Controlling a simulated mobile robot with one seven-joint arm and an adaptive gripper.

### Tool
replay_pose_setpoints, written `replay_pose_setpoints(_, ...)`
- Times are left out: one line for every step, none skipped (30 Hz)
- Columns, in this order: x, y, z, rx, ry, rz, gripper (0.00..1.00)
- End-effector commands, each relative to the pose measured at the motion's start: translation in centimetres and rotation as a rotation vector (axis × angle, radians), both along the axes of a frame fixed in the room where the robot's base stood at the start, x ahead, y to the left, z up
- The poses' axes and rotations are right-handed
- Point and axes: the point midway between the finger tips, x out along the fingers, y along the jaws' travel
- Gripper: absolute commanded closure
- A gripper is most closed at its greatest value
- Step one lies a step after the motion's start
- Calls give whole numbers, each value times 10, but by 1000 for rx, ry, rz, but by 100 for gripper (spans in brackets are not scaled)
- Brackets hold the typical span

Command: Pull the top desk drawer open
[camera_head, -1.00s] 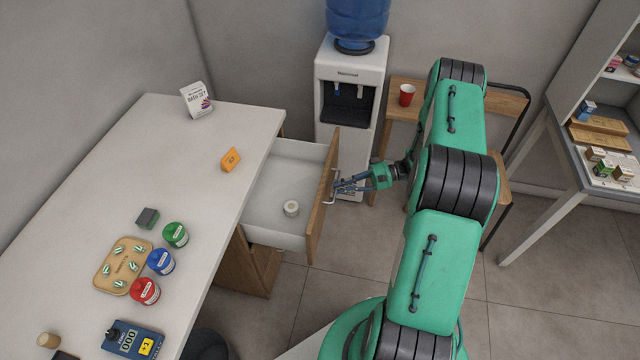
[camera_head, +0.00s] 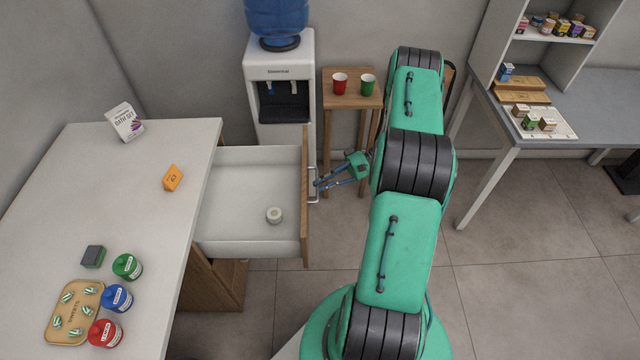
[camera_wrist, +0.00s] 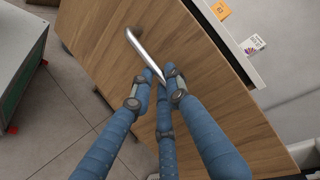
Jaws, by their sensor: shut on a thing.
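The top desk drawer (camera_head: 250,195) stands pulled out from the right side of the white desk (camera_head: 130,190). Its inside is white and its front is wood; a small round white item (camera_head: 274,215) lies in it. The silver bar handle (camera_head: 313,185) is on the drawer front; it also shows in the wrist view (camera_wrist: 143,52). My gripper (camera_head: 318,184) is at the handle, with its blue fingers (camera_wrist: 162,80) closed around the bar's lower part in the wrist view. The exact contact is partly hidden by the fingers.
A water cooler (camera_head: 280,95) and a small wooden table (camera_head: 345,95) with two cups stand behind. Floor (camera_head: 345,245) right of the drawer is clear.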

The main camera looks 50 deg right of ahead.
Motion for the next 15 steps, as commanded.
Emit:
replay_pose_setpoints(0, 1, -1, -1, 1, 0, 79)
replay_pose_setpoints(0, 1, -1, -1, 1, 0, 73)
replay_pose_setpoints(0, 1, -1, 0, 1, 0, 65)
replay_pose_setpoints(0, 0, -1, 0, 1, 0, 65)
replay_pose_setpoints(0, 0, -1, 0, 1, 0, 65)
replay_pose_setpoints(0, 0, -1, 0, 1, 0, 65)
replay_pose_setpoints(0, 0, -1, 0, 1, 0, 65)
replay_pose_setpoints(0, 0, -1, 0, 1, 0, 65)
replay_pose_setpoints(0, 0, -1, 0, 1, 0, 65)
replay_pose_setpoints(0, 0, -1, 0, 1, 0, 65)
replay_pose_setpoints(0, 0, 0, 0, 0, 0, 65)
replay_pose_setpoints(0, 0, 0, 0, 0, 0, 65)
replay_pose_setpoints(0, 0, 0, 0, 0, -1, 65)
replay_pose_setpoints(0, -1, 0, 0, 0, -1, 65)
replay_pose_setpoints(0, -2, 0, 0, 0, -1, 65)
